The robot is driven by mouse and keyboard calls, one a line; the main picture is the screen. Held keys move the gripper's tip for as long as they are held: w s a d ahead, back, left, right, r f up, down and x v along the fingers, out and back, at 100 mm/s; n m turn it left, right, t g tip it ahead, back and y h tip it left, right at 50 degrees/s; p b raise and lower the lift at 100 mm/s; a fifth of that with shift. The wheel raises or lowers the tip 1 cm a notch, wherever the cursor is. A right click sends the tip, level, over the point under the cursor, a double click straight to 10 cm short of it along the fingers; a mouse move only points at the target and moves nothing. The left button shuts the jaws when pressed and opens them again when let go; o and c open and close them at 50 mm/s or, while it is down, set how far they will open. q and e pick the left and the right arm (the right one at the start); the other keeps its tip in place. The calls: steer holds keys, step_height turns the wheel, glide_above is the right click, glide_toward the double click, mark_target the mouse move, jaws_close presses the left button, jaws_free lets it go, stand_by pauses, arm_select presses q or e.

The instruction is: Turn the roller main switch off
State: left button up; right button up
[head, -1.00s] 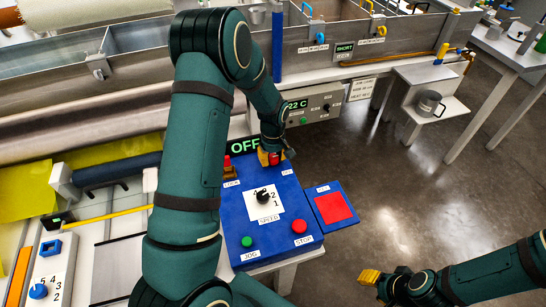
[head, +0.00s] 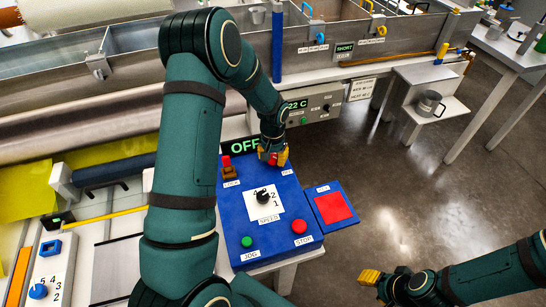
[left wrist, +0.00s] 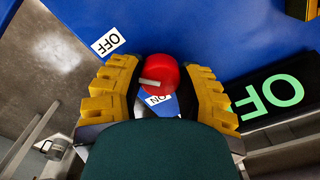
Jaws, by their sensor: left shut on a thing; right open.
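The roller main switch is a red round knob (head: 272,159) with a pale pointer bar, at the far end of the blue control panel (head: 236,213). In the left wrist view the knob (left wrist: 157,76) sits between the yellow fingers of my left gripper (left wrist: 158,92), which is shut on it. The bar points toward the picture's left. An OFF label (left wrist: 108,42) lies up and left of the knob, and a partly hidden ON label (left wrist: 157,98) lies below it. A display (head: 245,146) reads OFF in green, partly covered by my gripper. My right gripper (head: 370,277) is open and empty, over the floor.
The panel also has a speed dial (head: 263,197), a green JOG button (head: 247,242), a red STOP button (head: 299,227) and a red-topped switch (head: 228,164). A red pad (head: 333,207) lies right of it. Steel tanks (head: 340,45) stand behind.

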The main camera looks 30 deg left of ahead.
mark_target(273, 157)
arm_select(q)
steer(key=shift+m, duration=0.5)
steer(key=o, duration=1.2)
step_height(273, 157, up, 12)
stand_by(0.4)
